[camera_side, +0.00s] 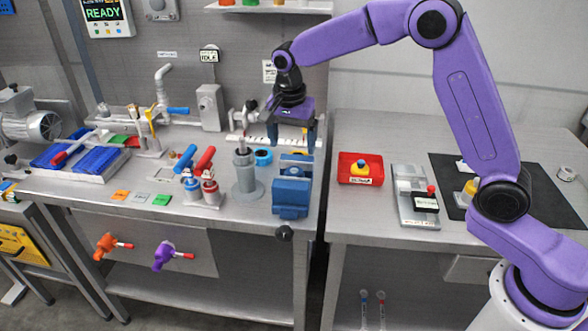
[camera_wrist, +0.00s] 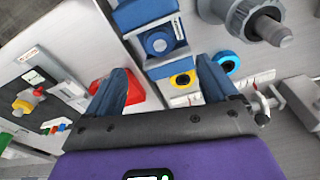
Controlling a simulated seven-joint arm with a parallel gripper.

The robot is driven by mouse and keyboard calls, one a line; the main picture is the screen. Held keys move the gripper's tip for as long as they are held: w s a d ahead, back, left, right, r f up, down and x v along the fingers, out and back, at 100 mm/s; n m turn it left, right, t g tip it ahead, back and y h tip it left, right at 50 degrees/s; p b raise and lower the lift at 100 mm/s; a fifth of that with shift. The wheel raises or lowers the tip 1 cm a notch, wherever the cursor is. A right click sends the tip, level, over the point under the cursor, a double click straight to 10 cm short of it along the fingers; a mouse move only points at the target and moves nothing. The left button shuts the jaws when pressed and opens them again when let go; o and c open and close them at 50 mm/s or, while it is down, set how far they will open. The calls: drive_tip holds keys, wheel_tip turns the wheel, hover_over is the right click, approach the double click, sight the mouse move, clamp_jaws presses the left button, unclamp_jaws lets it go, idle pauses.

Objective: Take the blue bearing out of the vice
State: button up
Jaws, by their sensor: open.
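The blue vice (camera_side: 290,197) stands at the front right of the left bench in the side view. In the wrist view the vice (camera_wrist: 140,12) is at the top, partly cut off. A blue piece with a round middle (camera_wrist: 158,42) shows between its jaws; it looks like the bearing, but I cannot be sure. My gripper (camera_side: 293,146) is open and empty, pointing down above the back of the vice. In the wrist view my gripper's fingers (camera_wrist: 162,66) are spread, with the vice beyond the gap.
A cyan ring (camera_side: 263,157) lies left of the vice, beside a grey post on a round base (camera_side: 247,178). A red tray (camera_side: 345,170) and a grey fixture (camera_side: 408,205) are on the right bench.

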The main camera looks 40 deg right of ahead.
sight(294, 171)
drive_tip(key=f, duration=0.7)
drive_tip(key=d+f, duration=0.1)
drive_tip(key=f, duration=0.2)
drive_tip(key=shift+w+f, duration=0.15)
drive_tip(key=shift+w, duration=0.15)
drive_tip(key=shift+c, duration=0.4)
drive_tip(key=c, duration=1.4)
drive_tip(key=shift+a, duration=0.15)
drive_tip(key=shift+r, duration=0.25)
drive_tip(key=shift+r, duration=5.2)
drive_tip(key=shift+r, duration=0.15)
